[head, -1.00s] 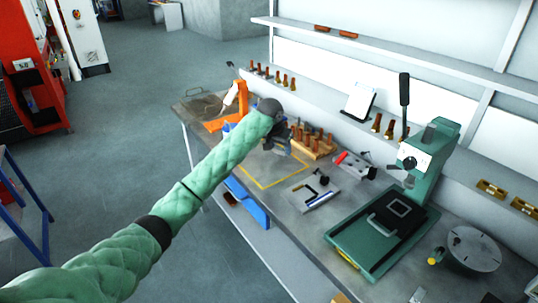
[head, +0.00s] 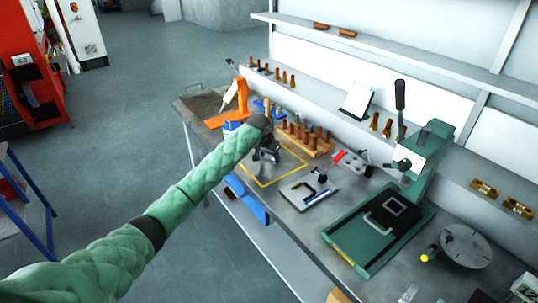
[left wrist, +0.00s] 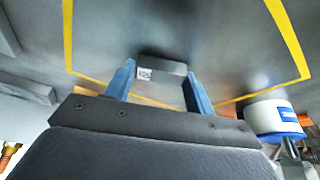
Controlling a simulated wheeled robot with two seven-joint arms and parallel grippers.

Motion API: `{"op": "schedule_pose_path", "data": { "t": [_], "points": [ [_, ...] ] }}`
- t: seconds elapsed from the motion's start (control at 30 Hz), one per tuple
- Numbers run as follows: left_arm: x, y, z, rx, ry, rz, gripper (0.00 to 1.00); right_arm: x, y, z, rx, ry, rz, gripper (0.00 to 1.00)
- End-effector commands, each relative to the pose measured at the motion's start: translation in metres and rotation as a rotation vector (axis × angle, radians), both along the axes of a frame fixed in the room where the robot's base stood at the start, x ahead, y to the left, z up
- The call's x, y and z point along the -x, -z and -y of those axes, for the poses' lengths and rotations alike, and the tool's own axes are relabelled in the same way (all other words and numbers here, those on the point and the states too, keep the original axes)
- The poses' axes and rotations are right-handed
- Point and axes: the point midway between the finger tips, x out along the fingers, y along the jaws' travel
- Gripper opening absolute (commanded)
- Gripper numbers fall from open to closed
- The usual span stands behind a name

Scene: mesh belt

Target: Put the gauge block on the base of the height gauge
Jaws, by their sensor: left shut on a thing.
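My left gripper (head: 268,157) is over the yellow-outlined area of the bench in the head view. In the left wrist view its two blue fingers (left wrist: 158,88) are shut on a small dark grey block with a white printed label, the gauge block (left wrist: 162,69). It appears held above the grey surface, though the gap is hard to judge. In the head view the block is too small and hidden to make out. I cannot tell for certain which bench item is the height gauge. An orange stand (head: 242,93) with a white part stands left of the gripper. My right gripper is not in view.
A wooden rack (head: 305,138) of stamps stands behind the yellow outline (head: 263,185). A grey plate with tools (head: 308,191) and a green press (head: 375,235) are to the right. A white-and-blue container (left wrist: 272,117) is beside the gripper in the left wrist view.

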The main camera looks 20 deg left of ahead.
Motion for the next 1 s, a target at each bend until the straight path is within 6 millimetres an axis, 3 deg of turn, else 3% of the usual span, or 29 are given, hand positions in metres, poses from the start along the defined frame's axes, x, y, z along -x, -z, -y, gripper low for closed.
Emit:
{"op": "schedule_pose_path", "data": {
  "t": [0.27, 0.3, 0.4, 0.77, 0.83, 1.0],
  "points": [
    [0.0, 0.002, 0.0, 0.0, 0.0, 0.0, 0.25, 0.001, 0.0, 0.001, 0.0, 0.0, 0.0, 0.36],
    [0.0, 0.002, 0.0, 0.0, 0.0, 0.0, 0.62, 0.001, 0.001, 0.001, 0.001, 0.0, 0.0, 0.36],
    [0.0, 0.002, 0.0, 0.0, 0.0, 0.0, 0.76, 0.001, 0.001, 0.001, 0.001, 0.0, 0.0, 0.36],
    [0.001, -0.002, -0.001, 0.0, 0.0, 0.0, 0.76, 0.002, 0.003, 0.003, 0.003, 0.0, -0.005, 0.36],
    [0.003, -0.008, -0.002, 0.0, 0.0, 0.001, 0.76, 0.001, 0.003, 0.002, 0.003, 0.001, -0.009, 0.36],
    [0.014, -0.034, -0.004, 0.0, 0.001, 0.002, 0.76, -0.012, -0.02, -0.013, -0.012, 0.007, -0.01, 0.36]
  ]
}}
